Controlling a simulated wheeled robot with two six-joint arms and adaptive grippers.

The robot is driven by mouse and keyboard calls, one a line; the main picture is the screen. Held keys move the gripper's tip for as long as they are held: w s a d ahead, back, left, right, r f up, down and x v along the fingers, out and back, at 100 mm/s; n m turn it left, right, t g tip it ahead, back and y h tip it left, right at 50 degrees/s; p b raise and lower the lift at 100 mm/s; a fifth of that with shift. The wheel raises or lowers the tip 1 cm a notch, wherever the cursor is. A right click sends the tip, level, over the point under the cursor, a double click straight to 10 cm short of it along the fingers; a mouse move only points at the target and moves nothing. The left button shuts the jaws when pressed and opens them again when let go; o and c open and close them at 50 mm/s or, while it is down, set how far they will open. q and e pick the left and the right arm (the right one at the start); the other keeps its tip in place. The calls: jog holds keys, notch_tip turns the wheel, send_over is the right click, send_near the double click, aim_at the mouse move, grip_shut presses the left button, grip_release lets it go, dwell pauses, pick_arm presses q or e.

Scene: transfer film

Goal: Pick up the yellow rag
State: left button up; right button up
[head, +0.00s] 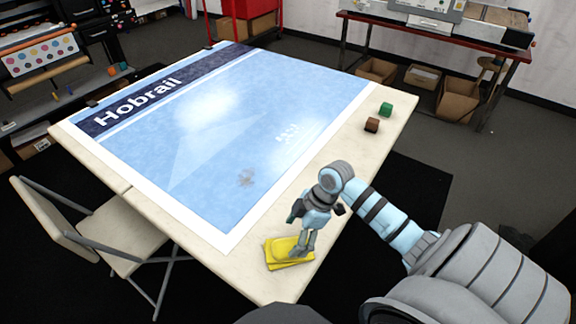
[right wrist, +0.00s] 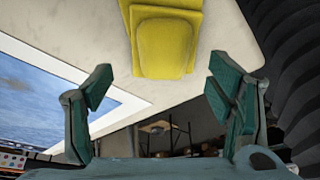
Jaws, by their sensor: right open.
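The yellow rag (head: 279,254) lies folded on the near corner of the table, at the table's front edge in the head view. In the right wrist view the rag (right wrist: 165,45) shows at the top middle, ahead of the fingers and between their lines. My right gripper (head: 300,254) is over the rag in the head view, pointing down at it. In the right wrist view my right gripper (right wrist: 160,85) is open, with its two green-padded fingers wide apart and nothing between them. I cannot tell if the fingertips touch the rag. My left gripper is not in view.
A green block (head: 385,109) and a brown block (head: 372,124) sit near the right edge. A folding chair (head: 120,240) stands at the left.

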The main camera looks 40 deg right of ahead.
aim_at(287, 246)
jog(key=x, duration=0.2)
jog(key=b+x, duration=0.1)
jog(key=x, duration=0.2)
jog(key=shift+s+a, duration=0.15)
jog(key=shift+a, duration=0.25)
jog(key=c, duration=1.2)
jog(key=shift+r, duration=0.1)
